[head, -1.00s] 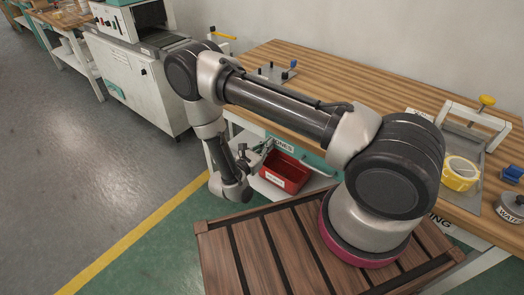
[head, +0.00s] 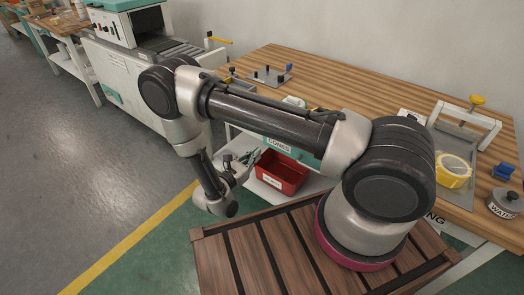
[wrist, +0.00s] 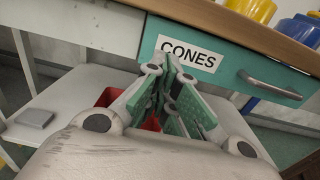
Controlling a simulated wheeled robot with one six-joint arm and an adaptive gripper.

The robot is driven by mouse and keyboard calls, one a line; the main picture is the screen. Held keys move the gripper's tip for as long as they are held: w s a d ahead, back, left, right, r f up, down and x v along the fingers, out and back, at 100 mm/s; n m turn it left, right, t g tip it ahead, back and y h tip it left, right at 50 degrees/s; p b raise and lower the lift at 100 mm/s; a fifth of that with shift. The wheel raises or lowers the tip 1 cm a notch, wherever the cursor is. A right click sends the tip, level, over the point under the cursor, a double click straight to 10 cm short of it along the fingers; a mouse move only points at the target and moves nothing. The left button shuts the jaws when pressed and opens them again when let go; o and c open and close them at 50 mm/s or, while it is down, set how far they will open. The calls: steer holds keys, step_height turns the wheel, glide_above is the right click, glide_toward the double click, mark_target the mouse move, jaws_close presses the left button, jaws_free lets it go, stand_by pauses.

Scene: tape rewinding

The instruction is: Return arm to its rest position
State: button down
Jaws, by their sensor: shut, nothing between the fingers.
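My arm is folded over the wooden slatted deck, with its elbow raised at the left. In the head view my gripper (head: 250,158) points at the bench front, near the drawer labelled CONES (head: 279,145). In the wrist view my gripper (wrist: 172,82) has its green-padded fingers together and empty. They stand in front of the teal CONES drawer (wrist: 225,72), partly covering it. A yellow tape roll (head: 455,173) lies on a metal plate on the bench at the right.
A red bin (head: 283,173) sits on the shelf below the drawer. The wooden bench top (head: 340,85) holds a peg fixture (head: 268,76), a blue item (head: 504,171) and a water container (head: 505,205). A white machine (head: 135,75) stands at the left. Floor lies open at the left.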

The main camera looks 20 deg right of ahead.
steer(key=v, duration=0.7)
steer(key=s+d+r+m+g+h, duration=0.1)
steer(key=s+d+r+m+g, duration=0.3)
steer(key=s+d+g, duration=0.25)
steer(key=s+d+r+m+y, duration=0.4)
steer(key=r+m, duration=0.3)
steer(key=r, duration=0.6)
steer(key=s+d+r+m+y, duration=0.5)
steer(key=r+m+y, duration=0.1)
steer(key=r, duration=0.7)
steer(key=s+d+r+m+t+y, duration=0.1)
steer(key=s+d+r+m+y, duration=0.4)
steer(key=r, duration=0.8)
steer(key=m+y, duration=0.1)
steer(key=m, duration=0.1)
steer(key=shift+m, duration=0.3)
